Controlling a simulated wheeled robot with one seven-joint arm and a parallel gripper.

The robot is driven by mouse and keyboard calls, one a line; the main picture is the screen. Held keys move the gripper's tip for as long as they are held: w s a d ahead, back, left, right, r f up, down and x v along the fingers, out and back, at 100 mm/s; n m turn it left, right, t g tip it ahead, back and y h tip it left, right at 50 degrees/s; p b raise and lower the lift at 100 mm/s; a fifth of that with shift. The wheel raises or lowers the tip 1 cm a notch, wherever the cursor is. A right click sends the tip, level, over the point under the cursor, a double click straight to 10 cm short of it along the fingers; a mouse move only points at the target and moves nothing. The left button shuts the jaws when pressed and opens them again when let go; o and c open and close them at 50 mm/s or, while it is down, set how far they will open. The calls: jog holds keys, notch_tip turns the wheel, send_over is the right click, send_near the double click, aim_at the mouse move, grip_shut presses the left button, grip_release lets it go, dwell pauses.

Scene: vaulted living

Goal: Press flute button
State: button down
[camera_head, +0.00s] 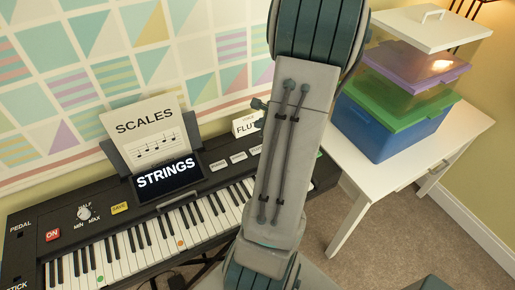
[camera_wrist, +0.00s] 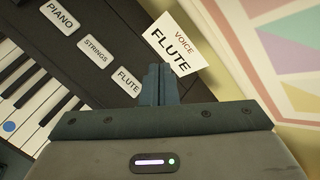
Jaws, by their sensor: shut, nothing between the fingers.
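The black keyboard (camera_head: 110,215) stands against the wall, its screen (camera_head: 166,178) reading STRINGS. In the wrist view the white FLUTE button (camera_wrist: 129,81) lies just left of my gripper's fingertips (camera_wrist: 158,70), beside the STRINGS button (camera_wrist: 95,52) and PIANO button (camera_wrist: 60,14). My gripper is shut and empty, over the keyboard's panel near its back edge. I cannot tell whether the fingers touch the panel. A white card reading VOICE FLUTE (camera_wrist: 174,44) stands just beyond the fingertips. In the head view my arm hides the gripper and part of the button row.
A SCALES music sheet (camera_head: 146,132) leans on a stand behind the screen. A white side table (camera_head: 372,185) at the right holds stacked colored boxes (camera_head: 390,115). The patterned wall (camera_head: 70,60) rises close behind the keyboard.

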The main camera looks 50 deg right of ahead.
notch_tip(320, 180, down, 8)
jog(key=b, duration=0.6)
jog(key=shift+r, duration=0.25)
jog(key=shift+f+b, duration=0.7)
jog(key=shift+b, duration=0.2)
jog(key=shift+f, duration=0.15)
dwell(1.1)
jog(key=shift+f+b, duration=0.25)
jog(key=shift+b, duration=0.4)
jog(key=shift+f+b, duration=0.35)
jog(key=shift+b, duration=0.1)
jog(key=shift+r, duration=0.15)
dwell(0.5)
jog(key=shift+r+p, duration=0.45)
jog(key=shift+r, duration=0.2)
